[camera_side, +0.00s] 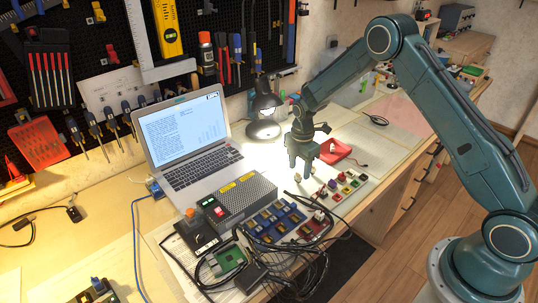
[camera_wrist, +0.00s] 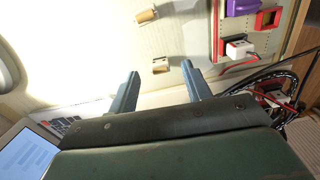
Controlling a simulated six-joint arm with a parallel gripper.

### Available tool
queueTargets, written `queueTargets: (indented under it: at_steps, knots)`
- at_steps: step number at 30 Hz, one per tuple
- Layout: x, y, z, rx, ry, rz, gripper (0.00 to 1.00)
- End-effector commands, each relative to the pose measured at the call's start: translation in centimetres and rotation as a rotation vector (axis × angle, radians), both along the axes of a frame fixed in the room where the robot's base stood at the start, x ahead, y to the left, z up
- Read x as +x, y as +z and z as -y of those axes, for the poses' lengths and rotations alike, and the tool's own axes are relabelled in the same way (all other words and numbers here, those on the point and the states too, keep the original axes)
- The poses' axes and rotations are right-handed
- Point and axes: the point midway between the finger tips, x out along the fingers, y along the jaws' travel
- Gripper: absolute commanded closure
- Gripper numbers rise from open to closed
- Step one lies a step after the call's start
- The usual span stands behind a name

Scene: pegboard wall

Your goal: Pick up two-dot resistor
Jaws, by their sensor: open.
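Two small tan cylinders that look like resistors lie on a pale surface in the wrist view. One (camera_wrist: 160,65) sits between the fingertips of my gripper (camera_wrist: 160,72) in the picture; the other (camera_wrist: 146,15) is farther up, near the top edge. Dots are too small to make out, so I cannot tell which is the two-dot resistor. My gripper is open and empty, fingers on either side of the nearer cylinder in the view. In the side view my gripper (camera_side: 303,166) points down above the bench beside the lamp; the gap to the surface is unclear.
A laptop (camera_side: 190,135) and a black lamp (camera_side: 265,112) stand left of the gripper. A red tray (camera_side: 336,151) lies just right of it. A board of coloured parts (camera_side: 340,187), a grey box (camera_side: 236,199) and tangled black cables (camera_side: 315,262) are in front.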

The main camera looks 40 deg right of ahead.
Motion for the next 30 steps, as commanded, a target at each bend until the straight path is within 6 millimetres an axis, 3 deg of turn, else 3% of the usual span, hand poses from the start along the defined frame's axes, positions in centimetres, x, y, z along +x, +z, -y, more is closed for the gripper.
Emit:
queueTargets:
  at_steps: [9,25,30]
  knots:
    - [0.0,-3.1,0.1,0.001,-0.001,-0.001,0.51]
    - [0.0,-3.1,0.1,0.0,-0.001,0.001,0.51]
    - [0.0,-3.1,0.1,0.0,-0.001,0.001,0.84]
